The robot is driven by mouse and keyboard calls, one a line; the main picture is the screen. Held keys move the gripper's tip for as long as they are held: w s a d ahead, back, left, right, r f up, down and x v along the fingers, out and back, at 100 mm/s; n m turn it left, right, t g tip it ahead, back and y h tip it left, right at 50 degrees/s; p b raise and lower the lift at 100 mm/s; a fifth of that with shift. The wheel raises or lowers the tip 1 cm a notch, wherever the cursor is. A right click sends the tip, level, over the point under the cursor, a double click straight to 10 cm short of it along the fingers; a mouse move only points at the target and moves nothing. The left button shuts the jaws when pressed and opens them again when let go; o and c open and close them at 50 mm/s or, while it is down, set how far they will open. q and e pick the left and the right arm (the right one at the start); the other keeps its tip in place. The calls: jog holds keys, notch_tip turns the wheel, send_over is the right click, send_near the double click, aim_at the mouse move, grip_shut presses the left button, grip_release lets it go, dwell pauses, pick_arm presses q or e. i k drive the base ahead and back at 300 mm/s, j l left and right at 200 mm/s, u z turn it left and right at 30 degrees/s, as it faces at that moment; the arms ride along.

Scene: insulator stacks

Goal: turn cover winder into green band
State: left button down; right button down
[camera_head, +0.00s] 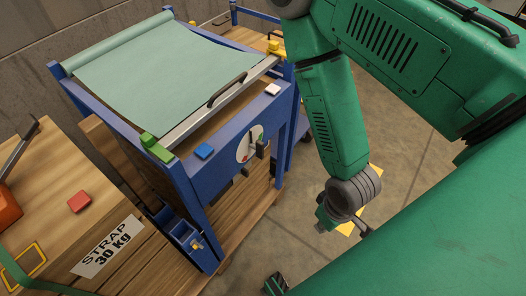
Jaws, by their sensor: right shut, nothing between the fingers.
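The cover winder is a white round dial (250,143) on the front of the blue frame (225,178). It carries a green band (257,132) at its upper right and a small red part at its lower left. A dark pointer and a dark handle (262,149) show at the dial; exactly where the pointer stands is too small to tell. The pale green cover (160,65) lies spread over the top of the frame. My right gripper (322,226) is shut and empty, low to the right of the winder and apart from it.
A wooden crate (75,215) labelled "STRAP 30 kg" stands at the left.

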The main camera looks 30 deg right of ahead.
aim_at(259, 146)
jog(key=k+l+z, duration=0.2)
jog(key=l, duration=0.15)
jog(key=k+l+z, duration=0.15)
jog(key=l, duration=0.2)
jog(key=k+l+z, duration=0.2)
jog(key=l, duration=0.2)
jog(key=k+l+z, duration=0.15)
jog(key=l, duration=0.25)
jog(key=k+l+z, duration=0.2)
jog(key=l, duration=0.2)
jog(key=i, duration=0.1)
